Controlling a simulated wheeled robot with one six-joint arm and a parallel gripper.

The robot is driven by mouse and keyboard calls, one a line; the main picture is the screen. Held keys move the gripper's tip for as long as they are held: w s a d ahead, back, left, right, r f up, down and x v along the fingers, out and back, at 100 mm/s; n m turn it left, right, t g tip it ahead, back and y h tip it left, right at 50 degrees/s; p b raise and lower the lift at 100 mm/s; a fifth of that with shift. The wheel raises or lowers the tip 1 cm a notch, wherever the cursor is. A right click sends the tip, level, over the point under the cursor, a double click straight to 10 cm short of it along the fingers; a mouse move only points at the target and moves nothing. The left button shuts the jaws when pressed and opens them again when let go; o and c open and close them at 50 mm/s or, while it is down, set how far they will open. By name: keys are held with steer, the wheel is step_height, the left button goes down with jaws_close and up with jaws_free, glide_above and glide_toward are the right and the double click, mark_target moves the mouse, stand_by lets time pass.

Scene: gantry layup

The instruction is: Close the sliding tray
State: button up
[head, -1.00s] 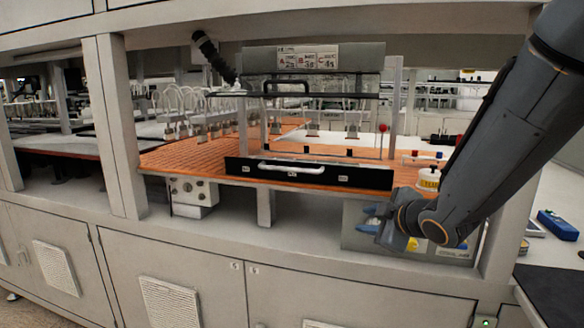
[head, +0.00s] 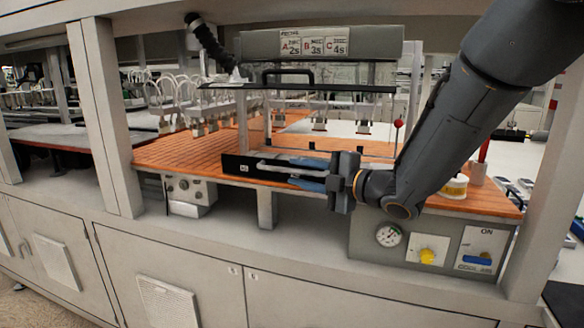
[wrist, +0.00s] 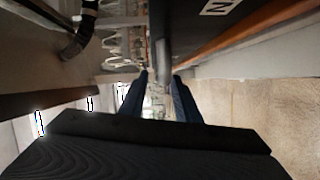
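The sliding tray's black front panel (head: 238,166) stands at the front edge of the orange deck in the head view, with a light bar handle (head: 272,167) across it. My gripper (head: 298,172) reaches in from the right with its blue fingers apart, one above the other, at the handle. Gripper and fingers hide the panel's right part. In the wrist view my gripper (wrist: 158,80) is open, the grey handle bar (wrist: 176,35) lies ahead near the fingertips, and the dark panel (wrist: 225,15) is at the top. Contact with the handle cannot be told.
A clear guard with a black handle (head: 288,76) stands behind the tray under a timing sign (head: 313,44). A control box with a gauge (head: 388,235) and yellow knob sits below my forearm. A white frame post (head: 105,120) stands left.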

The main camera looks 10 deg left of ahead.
steer(key=shift+p+x, duration=0.35)
steer(key=shift+x, duration=1.1)
steer(key=shift+c, duration=0.4)
jaws_close()
